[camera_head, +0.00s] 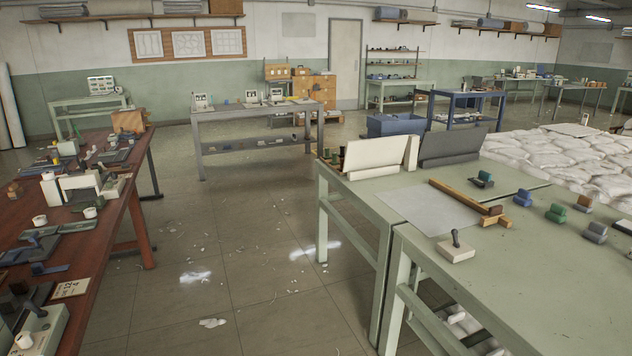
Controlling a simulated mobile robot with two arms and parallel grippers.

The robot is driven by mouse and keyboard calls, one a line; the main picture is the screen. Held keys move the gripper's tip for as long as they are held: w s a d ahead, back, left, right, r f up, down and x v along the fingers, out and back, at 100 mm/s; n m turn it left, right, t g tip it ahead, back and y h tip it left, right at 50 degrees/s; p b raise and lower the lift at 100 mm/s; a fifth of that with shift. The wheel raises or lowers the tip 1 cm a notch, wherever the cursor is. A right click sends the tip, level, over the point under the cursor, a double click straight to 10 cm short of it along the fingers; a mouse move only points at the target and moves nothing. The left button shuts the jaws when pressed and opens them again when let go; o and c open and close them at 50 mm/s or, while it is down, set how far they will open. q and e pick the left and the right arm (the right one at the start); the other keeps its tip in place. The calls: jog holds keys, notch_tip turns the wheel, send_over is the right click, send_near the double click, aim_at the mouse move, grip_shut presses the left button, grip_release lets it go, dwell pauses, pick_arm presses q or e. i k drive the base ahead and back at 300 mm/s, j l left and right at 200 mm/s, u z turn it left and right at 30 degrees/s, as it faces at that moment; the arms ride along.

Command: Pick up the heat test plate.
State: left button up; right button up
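No object in view is clearly recognisable as the heat test plate. A small cream block with a dark upright handle (457,248) sits on the near green table (560,300) at the right. A flat pale board (568,130) lies on top of the white duvet heap (560,155) at the far right. I cannot tell whether either one is the plate. Neither of my grippers is in view.
A reddish-brown table (105,222) with several tools runs along the left. A grey-topped table (255,113) stands at the back. The floor (235,245) between them is open, with scattered white scraps. A wooden T-square (470,202) and several small coloured blocks lie on the green table.

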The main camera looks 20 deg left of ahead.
aim_at(100, 203)
jog(key=i+j+u, duration=0.2)
jog(key=i+u, duration=0.2)
jog(key=i+j+u, duration=0.1)
jog(key=i+u, duration=0.35)
jog(key=i+l+u, duration=0.1)
jog(key=i+u, duration=0.3)
jog(key=i+l+u, duration=0.1)
jog(key=i+u, duration=0.4)
jog(key=i+l+u, duration=0.45)
jog(key=i, duration=0.2)
jog(key=i+l+u, duration=0.5)
jog(key=i+j, duration=0.05)
jog(key=j, duration=0.05)
